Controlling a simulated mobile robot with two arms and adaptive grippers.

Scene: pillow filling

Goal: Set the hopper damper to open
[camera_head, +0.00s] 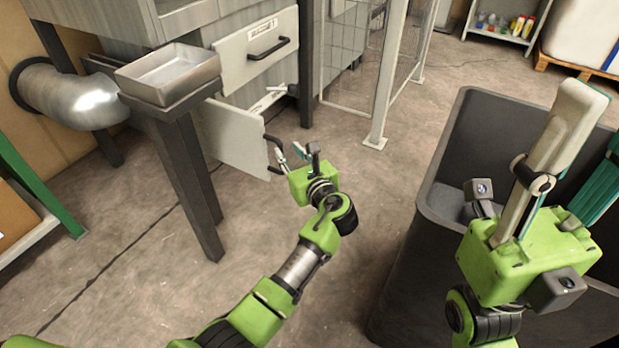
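The hopper (112,30) is a grey metal machine at the upper left. A pale front panel (258,52) on it has a dark bar handle (269,48) and a label. Below it, a second pale panel (232,138) stands out at an angle, with a dark handle (274,154) at its right edge. A small labelled strip with a dark knob (293,90) shows between them. I cannot tell which part is the damper. My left gripper (297,151) is open, just right of the lower handle; contact is unclear. My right gripper (590,140) is open and empty above the bin.
A dark grey bin (425,215) stands at the right. A metal tray (172,74) sits on a dark post at the left, beside a silver duct (70,95). A mesh guard post (388,80) stands behind. The middle floor is clear.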

